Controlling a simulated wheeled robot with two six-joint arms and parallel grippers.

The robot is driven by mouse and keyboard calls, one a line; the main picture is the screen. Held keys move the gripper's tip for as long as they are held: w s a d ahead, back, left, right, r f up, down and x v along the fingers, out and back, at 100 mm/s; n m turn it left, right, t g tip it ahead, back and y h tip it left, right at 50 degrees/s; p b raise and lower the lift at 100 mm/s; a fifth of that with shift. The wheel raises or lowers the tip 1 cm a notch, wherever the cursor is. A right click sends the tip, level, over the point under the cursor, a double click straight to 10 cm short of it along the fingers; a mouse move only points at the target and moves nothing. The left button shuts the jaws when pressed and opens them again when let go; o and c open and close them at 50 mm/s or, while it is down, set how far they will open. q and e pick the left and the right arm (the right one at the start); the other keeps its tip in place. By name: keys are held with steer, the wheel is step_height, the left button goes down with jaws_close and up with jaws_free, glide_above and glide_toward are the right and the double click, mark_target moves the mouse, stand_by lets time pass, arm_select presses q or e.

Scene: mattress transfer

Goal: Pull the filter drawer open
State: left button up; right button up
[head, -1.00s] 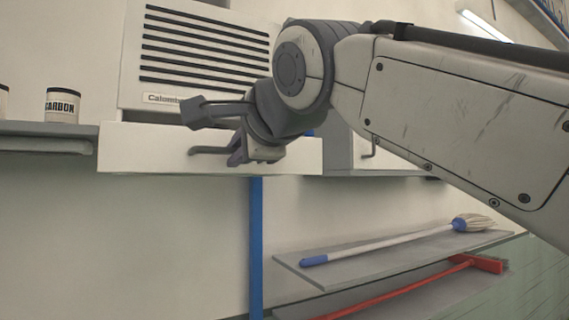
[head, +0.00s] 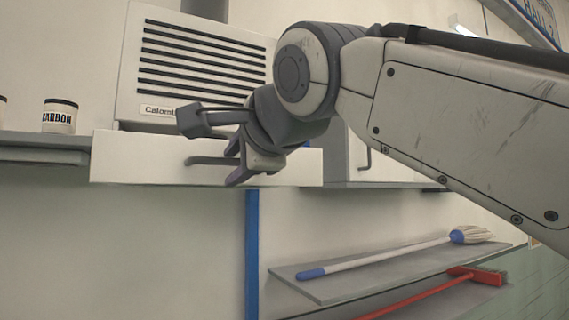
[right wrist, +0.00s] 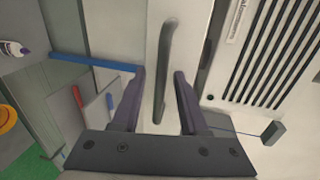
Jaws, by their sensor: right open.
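The filter drawer (head: 135,158) shows in the head view as a long white front below the white vented unit. Its grey bar handle (head: 203,160) runs along the front. My right gripper (head: 236,165) is at the right part of the handle, with its purple fingers open. In the right wrist view the handle (right wrist: 168,45) runs between the two open fingers (right wrist: 159,78), with a finger on each side. I cannot tell whether either finger touches it. The handle's right end is hidden behind the gripper in the head view. My left gripper is not in view.
The vented unit (head: 150,75) stands above the drawer. A carbon can (head: 60,116) stands on the grey shelf (head: 45,142) to the left. A cabinet with a handle (head: 364,152) is to the right. Below, a mop (head: 390,257) lies on a shelf, with a red broom (head: 430,290) lower down.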

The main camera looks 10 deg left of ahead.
steer(key=b+v, duration=0.3)
steer(key=v, duration=0.7)
steer(key=shift+s, duration=0.2)
steer(key=shift+d, duration=0.1)
